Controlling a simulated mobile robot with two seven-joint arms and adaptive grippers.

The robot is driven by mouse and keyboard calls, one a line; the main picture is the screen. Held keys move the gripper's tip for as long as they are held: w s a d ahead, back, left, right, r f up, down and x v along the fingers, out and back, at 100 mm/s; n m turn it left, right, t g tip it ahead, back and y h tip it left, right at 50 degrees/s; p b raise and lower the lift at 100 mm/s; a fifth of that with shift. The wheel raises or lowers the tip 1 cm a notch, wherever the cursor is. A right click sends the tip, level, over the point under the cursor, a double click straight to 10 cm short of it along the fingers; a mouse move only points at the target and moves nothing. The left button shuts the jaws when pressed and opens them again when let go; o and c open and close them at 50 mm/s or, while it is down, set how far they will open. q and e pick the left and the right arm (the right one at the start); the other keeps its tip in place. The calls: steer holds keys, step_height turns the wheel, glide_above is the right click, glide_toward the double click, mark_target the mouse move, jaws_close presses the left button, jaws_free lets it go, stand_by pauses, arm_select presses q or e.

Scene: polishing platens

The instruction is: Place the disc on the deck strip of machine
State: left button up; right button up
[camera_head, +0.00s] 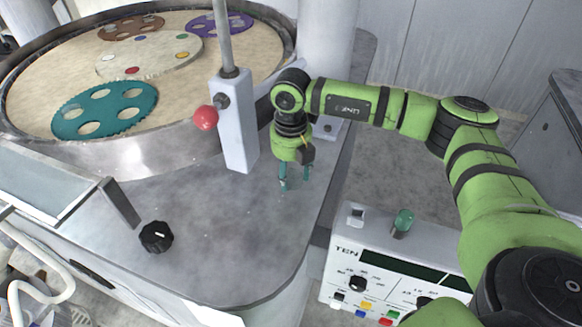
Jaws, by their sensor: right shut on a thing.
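My right gripper (293,182) points down over the right part of the grey deck strip (225,240) of the machine, beside the grey post. Its teal fingertips are low, close to the deck; I cannot tell whether they touch it. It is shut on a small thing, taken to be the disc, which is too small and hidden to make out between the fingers. My left gripper is not in view.
The round platen (35,105) at upper left bears a teal toothed carrier (100,93), a purple one (232,20) and a brown one (150,22). A grey post (235,130) with a red ball (205,118) and a black knob (156,237) stand on the deck. A control panel (345,262) is at lower right.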

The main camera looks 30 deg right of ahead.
mark_target(290, 176)
steer(key=shift+f, duration=0.2)
steer(key=o, duration=1.2)
steer(key=shift+o, duration=0.2)
steer(key=shift+r, duration=0.2)
step_height(290, 176, up, 12)
steer(key=b, duration=0.4)
